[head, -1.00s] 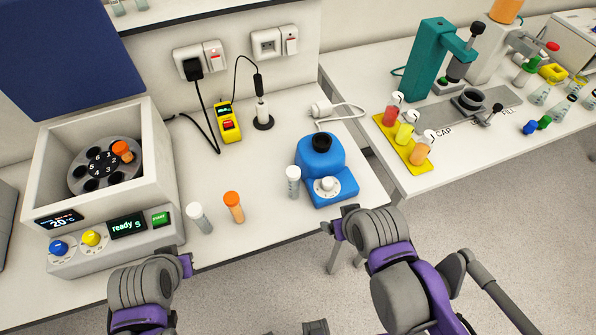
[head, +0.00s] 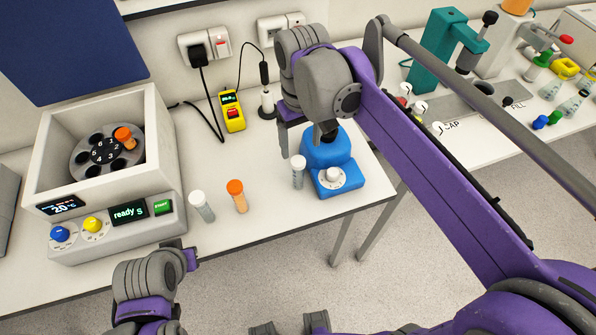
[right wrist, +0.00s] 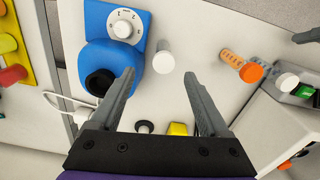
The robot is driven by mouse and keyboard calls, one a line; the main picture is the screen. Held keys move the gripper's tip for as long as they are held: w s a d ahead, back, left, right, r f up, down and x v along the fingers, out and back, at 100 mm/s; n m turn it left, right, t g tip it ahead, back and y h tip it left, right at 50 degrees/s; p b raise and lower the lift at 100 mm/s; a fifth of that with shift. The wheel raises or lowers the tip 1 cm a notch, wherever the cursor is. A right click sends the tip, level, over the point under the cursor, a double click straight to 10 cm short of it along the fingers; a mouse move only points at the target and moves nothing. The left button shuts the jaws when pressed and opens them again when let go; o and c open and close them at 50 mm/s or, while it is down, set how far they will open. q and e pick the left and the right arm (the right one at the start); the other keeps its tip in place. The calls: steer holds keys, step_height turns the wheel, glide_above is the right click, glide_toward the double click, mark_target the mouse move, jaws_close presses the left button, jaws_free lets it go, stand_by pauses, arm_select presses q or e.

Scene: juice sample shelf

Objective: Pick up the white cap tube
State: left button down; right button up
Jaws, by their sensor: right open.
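Two white-capped tubes stand upright on the left bench. One white cap tube (head: 298,172) is just left of the blue mixer; it also shows in the right wrist view (right wrist: 163,60). The other white-capped tube (head: 202,207) stands beside the orange-capped tube (head: 237,197); its cap shows in the right wrist view (right wrist: 287,82). My right gripper (head: 303,137) is above the bench, by the blue mixer. In the right wrist view its jaws (right wrist: 159,75) are open and empty, with the nearer tube beyond the fingertips. My left gripper (head: 185,256) is low at the bench's front edge; its jaws are unclear.
The blue mixer (head: 328,155) stands close to the right gripper. A white centrifuge (head: 150,175) with a rotor is at left. A yellow device (head: 231,111) and a thin probe on a stand (head: 267,102) are behind. Bare bench lies between centrifuge and tubes.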

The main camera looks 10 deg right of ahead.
mark_target(298, 171)
step_height(298, 171, down, 5)
steer(key=shift+f, duration=0.15)
steer(key=shift+a+f, duration=0.15)
steer(key=shift+f, duration=1.2)
steer(key=shift+a+f, duration=0.15)
steer(key=shift+f, duration=1.2)
jaws_close()
